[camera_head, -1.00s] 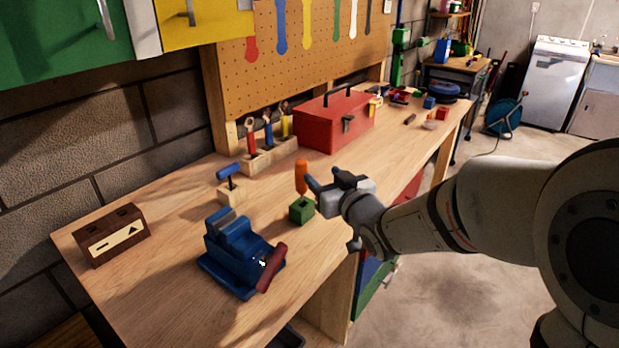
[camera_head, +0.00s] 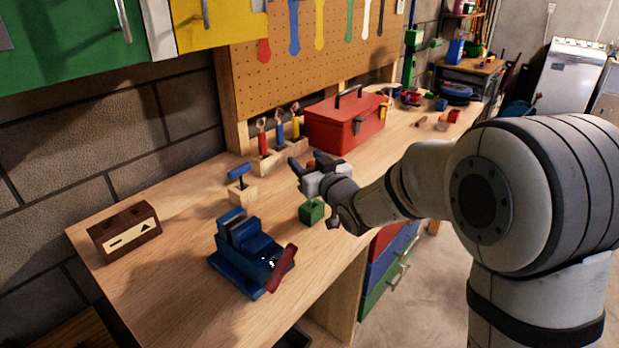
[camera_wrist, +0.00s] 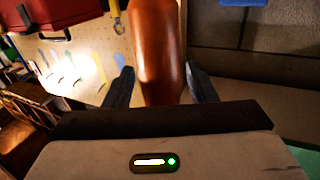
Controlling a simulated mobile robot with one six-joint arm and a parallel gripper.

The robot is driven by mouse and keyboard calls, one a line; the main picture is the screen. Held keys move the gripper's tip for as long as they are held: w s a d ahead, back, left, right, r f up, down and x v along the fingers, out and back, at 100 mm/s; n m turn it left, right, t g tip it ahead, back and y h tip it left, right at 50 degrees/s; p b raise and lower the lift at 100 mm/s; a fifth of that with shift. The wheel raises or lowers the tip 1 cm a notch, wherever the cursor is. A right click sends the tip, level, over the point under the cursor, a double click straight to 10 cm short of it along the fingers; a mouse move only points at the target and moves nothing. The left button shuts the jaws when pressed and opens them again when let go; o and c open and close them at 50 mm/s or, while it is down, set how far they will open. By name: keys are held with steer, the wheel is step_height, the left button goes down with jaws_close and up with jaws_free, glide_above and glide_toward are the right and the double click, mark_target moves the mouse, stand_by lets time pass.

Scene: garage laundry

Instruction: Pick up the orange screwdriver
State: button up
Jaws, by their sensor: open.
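The orange screwdriver's handle (camera_wrist: 158,50) fills the middle of the wrist view, between the two fingers of my gripper (camera_wrist: 160,86). Gaps show between the handle and each finger, so the gripper is open around it, not closed on it. The lower end of the screwdriver is hidden in both views.
On the workbench (camera_head: 180,285) stand a blue vise (camera_head: 245,257), a brown box (camera_head: 124,233), a blue-handled tool in a wooden block (camera_head: 241,193) and a rack of tools (camera_head: 280,157). A red toolbox (camera_head: 340,125) stands behind my gripper.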

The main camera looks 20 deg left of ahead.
steer(key=shift+c, duration=0.4)
steer(key=c, duration=1)
step_height(320, 180, up, 16)
steer(key=p, duration=0.4)
